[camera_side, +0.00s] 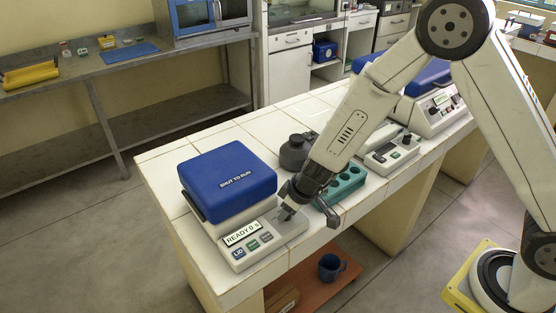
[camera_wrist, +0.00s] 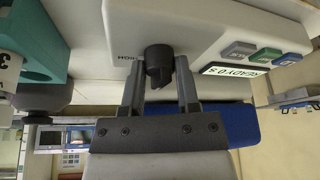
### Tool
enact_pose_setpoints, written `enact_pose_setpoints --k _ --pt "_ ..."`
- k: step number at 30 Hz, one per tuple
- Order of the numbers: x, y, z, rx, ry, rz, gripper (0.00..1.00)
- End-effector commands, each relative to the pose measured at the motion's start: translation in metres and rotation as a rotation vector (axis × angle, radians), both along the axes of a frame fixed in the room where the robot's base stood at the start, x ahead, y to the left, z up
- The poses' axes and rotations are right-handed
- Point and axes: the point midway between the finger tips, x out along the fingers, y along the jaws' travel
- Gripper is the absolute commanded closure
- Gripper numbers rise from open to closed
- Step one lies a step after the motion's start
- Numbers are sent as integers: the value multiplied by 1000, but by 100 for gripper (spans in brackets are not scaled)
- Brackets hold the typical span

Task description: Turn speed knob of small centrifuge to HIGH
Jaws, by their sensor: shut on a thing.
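The small centrifuge has a blue lid (camera_side: 228,178) marked "SHUT TO RUN", which is closed, and a white front panel (camera_side: 238,262). Its display (camera_side: 241,233) reads "READY 0 s", with several buttons below it. In the wrist view the dark speed knob (camera_wrist: 159,62) sticks out of the white panel (camera_wrist: 205,22), with the word "HIGH" (camera_wrist: 128,58) beside it. My gripper (camera_wrist: 159,78) has one finger on each side of the knob and is shut on it. In the side view my gripper (camera_side: 287,212) is at the panel's right end and hides the knob.
A teal rack (camera_side: 345,183) with holes, a dark round-topped container (camera_side: 294,152) and a small white device (camera_side: 390,155) stand right of the centrifuge. Another blue-lidded machine (camera_side: 436,108) is farther back. A blue mug (camera_side: 330,266) is on the lower shelf.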

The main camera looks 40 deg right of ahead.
Motion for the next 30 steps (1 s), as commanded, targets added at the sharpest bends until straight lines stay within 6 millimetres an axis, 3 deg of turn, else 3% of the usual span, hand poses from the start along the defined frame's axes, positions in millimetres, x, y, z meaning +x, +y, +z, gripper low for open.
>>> enact_pose_setpoints --k 3,4,6,7,30 --pt "1 0 0 -1 -3 -1 100" --pt "1 0 0 -1 -3 -1 51" --pt "1 0 0 0 -1 0 28" --pt "1 0 0 0 -1 0 25" --pt "-2 -1 7 2 0 2 25"
